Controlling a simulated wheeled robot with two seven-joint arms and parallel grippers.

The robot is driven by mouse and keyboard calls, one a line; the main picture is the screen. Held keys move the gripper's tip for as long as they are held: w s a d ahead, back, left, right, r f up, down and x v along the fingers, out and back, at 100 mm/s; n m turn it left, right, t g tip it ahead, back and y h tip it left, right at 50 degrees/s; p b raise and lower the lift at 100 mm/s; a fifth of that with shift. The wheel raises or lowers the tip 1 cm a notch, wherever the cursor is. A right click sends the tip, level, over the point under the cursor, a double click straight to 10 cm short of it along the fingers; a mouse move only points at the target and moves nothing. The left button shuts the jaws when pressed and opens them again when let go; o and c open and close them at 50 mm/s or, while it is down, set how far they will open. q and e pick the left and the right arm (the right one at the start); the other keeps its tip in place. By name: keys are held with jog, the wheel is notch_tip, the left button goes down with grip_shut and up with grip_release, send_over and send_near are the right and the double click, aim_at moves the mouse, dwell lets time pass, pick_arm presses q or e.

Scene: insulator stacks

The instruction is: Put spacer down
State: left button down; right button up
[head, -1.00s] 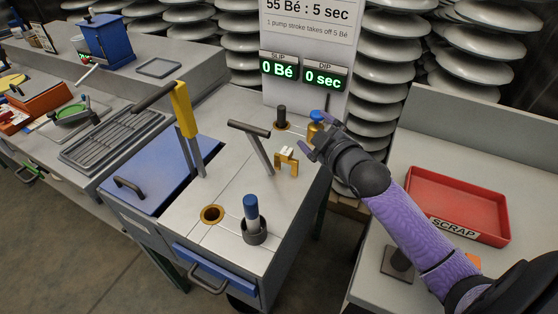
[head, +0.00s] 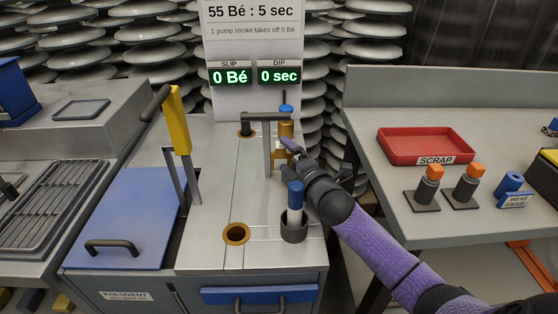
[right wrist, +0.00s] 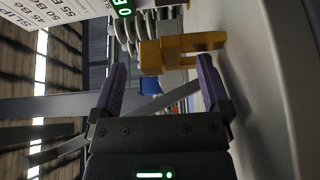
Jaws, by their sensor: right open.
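A small yellow bracket (head: 279,158), which I take to be the spacer, sits on the grey worktop behind the upright T-handled lever (head: 266,140), partly hidden. My right gripper (head: 288,150) is just right of it, with its purple fingers towards it. In the right wrist view, a yellow bracket (right wrist: 180,50) lies just beyond the fingertips of my right gripper (right wrist: 160,72). The fingers are apart with nothing clamped between them. I cannot tell whether a finger touches the bracket. My left gripper is not in view.
A brass post with a blue cap (head: 286,125) stands close behind my right gripper. A blue-topped plunger in a dark cup (head: 294,225) stands in front, near a brass-ringed hole (head: 236,234). A red scrap tray (head: 428,130) lies on the right bench (head: 400,205).

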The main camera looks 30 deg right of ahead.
aim_at(285, 155)
jog(key=w+b, duration=0.1)
jog(key=w, duration=0.2)
jog(key=shift+w+d+f, duration=0.1)
grip_shut()
